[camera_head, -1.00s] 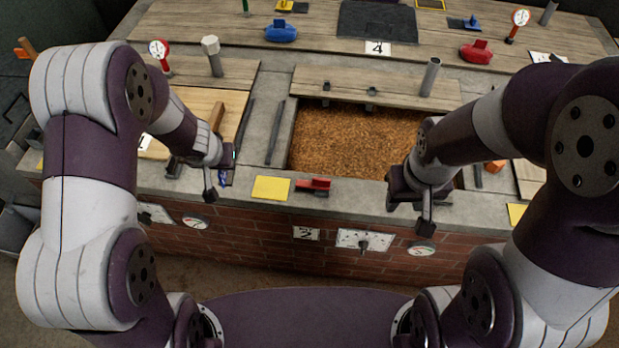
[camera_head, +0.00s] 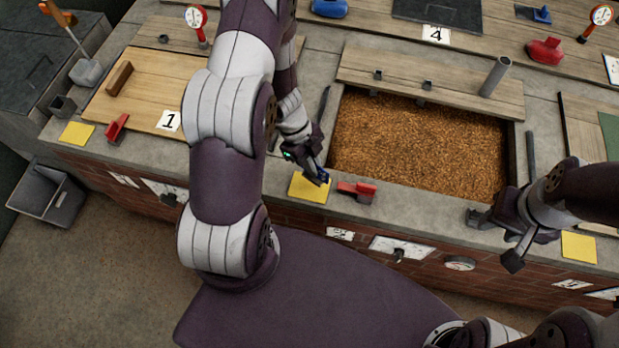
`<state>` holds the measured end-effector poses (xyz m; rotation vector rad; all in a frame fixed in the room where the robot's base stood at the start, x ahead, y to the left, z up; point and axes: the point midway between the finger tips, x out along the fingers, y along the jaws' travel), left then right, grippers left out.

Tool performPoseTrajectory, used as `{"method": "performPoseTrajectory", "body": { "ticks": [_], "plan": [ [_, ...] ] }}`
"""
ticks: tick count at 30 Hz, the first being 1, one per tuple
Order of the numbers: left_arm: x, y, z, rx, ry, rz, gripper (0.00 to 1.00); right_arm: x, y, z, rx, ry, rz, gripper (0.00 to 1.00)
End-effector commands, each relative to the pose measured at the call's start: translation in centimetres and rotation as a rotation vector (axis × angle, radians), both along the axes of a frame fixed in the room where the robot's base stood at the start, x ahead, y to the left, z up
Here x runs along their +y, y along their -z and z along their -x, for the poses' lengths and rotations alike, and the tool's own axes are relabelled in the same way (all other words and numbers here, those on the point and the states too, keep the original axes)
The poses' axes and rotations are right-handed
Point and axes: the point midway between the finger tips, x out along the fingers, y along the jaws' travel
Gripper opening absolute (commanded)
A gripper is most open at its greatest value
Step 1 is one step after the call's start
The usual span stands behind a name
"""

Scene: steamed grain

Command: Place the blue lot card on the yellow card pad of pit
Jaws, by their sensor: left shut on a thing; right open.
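My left gripper (camera_head: 309,168) is shut on the blue lot card (camera_head: 323,175), of which only a small dark-blue part shows. The gripper and card are over the back right part of a yellow card pad (camera_head: 305,190), on the ledge in front of the open grain pit. I cannot tell whether the card touches the pad. Another yellow pad (camera_head: 76,133) lies at the far left by pit 1, and a third yellow pad (camera_head: 579,247) at the right. My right gripper (camera_head: 494,240) is open and empty at the ledge's front edge, left of the right pad.
A red clip-like object (camera_head: 358,191) sits just right of the middle pad. The open pit (camera_head: 420,145) holds brown grain. A wooden lid (camera_head: 140,90) covers pit 1, with a wooden block (camera_head: 119,78) on it. A grey pipe (camera_head: 495,77) stands behind the pit.

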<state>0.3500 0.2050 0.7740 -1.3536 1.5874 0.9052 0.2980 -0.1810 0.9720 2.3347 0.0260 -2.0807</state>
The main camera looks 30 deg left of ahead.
Motion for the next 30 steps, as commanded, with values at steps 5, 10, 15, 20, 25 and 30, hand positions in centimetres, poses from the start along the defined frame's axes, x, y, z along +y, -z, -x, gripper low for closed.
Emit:
{"method": "performPoseTrajectory", "body": {
  "ticks": [5,10,15,20,25,30],
  "plan": [
    [0.4,1.4,1.1,-0.001,-0.001,0.000,0.00,0.0,0.9,0.0,-0.001,0.000,0.000,0.43],
    [0.4,4.5,1.1,0.000,0.000,0.000,0.00,0.0,2.1,0.0,-0.001,0.000,0.000,0.43],
    [0.4,4.6,1.1,-0.002,0.001,-0.001,0.00,0.0,1.9,0.0,-0.001,0.000,0.000,0.43],
    [0.4,4.9,1.1,-0.001,0.001,-0.001,0.00,0.0,2.0,0.0,-0.001,0.000,0.000,0.43],
    [0.4,4.9,1.1,-0.001,0.001,-0.001,0.34,0.0,2.0,0.0,-0.001,0.000,0.000,0.43],
    [0.4,4.9,1.1,-0.001,0.001,-0.001,0.34,0.0,2.0,0.0,0.000,0.000,0.000,0.43]
  ]
}}
